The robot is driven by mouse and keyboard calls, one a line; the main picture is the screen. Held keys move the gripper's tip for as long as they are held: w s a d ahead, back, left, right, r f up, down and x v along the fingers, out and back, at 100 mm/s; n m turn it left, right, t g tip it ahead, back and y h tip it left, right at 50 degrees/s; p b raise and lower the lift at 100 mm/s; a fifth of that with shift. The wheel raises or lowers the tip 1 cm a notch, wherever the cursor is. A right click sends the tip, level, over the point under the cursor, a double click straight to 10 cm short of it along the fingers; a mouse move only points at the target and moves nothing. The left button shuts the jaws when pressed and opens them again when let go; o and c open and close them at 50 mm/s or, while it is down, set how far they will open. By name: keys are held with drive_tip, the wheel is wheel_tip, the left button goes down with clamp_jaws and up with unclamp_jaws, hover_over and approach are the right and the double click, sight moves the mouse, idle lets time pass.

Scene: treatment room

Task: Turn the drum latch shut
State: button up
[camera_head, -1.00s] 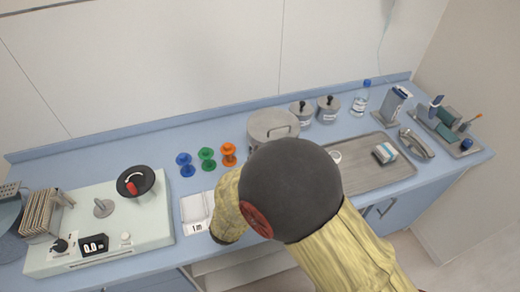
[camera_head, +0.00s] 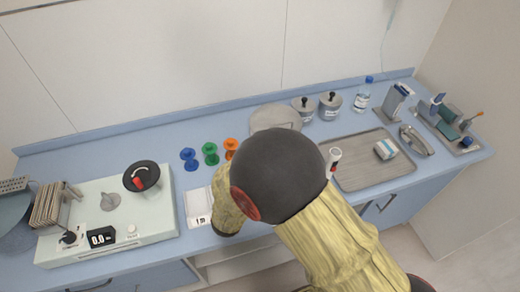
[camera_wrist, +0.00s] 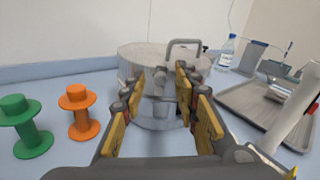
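The metal drum (camera_wrist: 140,60) stands in the middle of the wrist view, with a grey loop handle (camera_wrist: 184,46) near its top. A small latch-like metal fitting (camera_wrist: 160,82) shows on the drum's front wall; its exact position is hard to tell. My gripper (camera_wrist: 160,92) is open, its yellow-padded fingers on either side of this fitting, with nothing visibly held. I cannot tell whether the fingers touch the drum. In the head view, only the drum's upper part (camera_head: 275,116) shows behind my arm, and my gripper is hidden.
Orange (camera_wrist: 80,112) and green (camera_wrist: 25,125) spools stand left of the drum. A tray (camera_head: 372,172) and a white cylinder (camera_wrist: 292,108) are at the right. Two lidded pots (camera_head: 330,106) stand behind. A pale device (camera_head: 155,215) fills the counter's left.

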drive_tip(key=v, duration=1.2)
idle(0.6)
